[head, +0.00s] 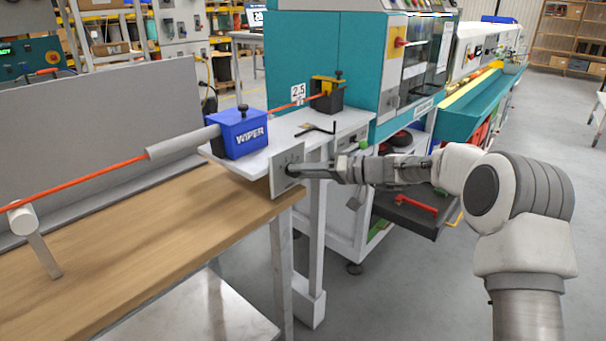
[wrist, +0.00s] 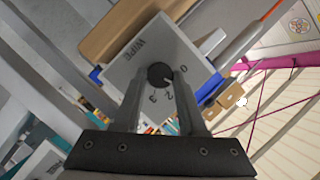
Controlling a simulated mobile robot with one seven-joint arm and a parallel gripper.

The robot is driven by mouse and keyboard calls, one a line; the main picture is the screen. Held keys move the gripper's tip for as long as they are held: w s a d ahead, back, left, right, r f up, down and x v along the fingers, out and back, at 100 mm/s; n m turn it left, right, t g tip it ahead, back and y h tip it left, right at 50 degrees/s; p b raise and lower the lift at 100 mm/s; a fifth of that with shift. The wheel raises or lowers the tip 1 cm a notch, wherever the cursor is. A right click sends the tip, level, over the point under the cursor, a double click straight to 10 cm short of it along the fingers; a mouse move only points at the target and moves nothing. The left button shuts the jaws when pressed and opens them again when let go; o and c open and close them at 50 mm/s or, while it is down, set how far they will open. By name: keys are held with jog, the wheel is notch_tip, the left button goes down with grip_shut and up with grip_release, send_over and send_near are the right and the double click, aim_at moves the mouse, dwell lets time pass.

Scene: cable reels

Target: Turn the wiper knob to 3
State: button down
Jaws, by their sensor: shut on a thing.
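A small light mark on the knob seems to point toward the 0-to-2 side, but is too small to read surely. My gripper (wrist: 160,82) is shut on the knob, one finger on each side. In the head view, the plate (head: 280,181) hangs at the bench end and my gripper (head: 308,170) reaches it from the right, hiding most of the knob.
A blue WIPER box (head: 240,134) with an orange cable (head: 90,180) through it stands above the plate. A black tool (head: 315,130) lies on the white shelf. A teal machine (head: 330,50) stands behind, with an open drawer (head: 410,218) below my arm. Floor at right is clear.

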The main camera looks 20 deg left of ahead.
jog(key=shift+f+m+y+p, duration=0.15)
jog(key=shift+m+y+p, duration=0.5)
jog(key=shift+m, duration=1.7)
jog(key=shift+f+m+y+p, duration=0.2)
jog(key=shift+m+y, duration=0.95)
jog(key=shift+m, duration=1.15)
jog(key=shift+f+m+y+p, duration=0.15)
jog(key=shift+m+y+p, duration=0.5)
jog(key=shift+m, duration=1.7)
jog(key=shift+t+y, duration=0.25)
jog(key=shift+t, duration=0.15)
jog(key=shift+c, duration=2.3)
grip_release()
jog(key=p+v, duration=0.2)
jog(key=v, duration=1.5)
jog(key=shift+d, duration=0.2)
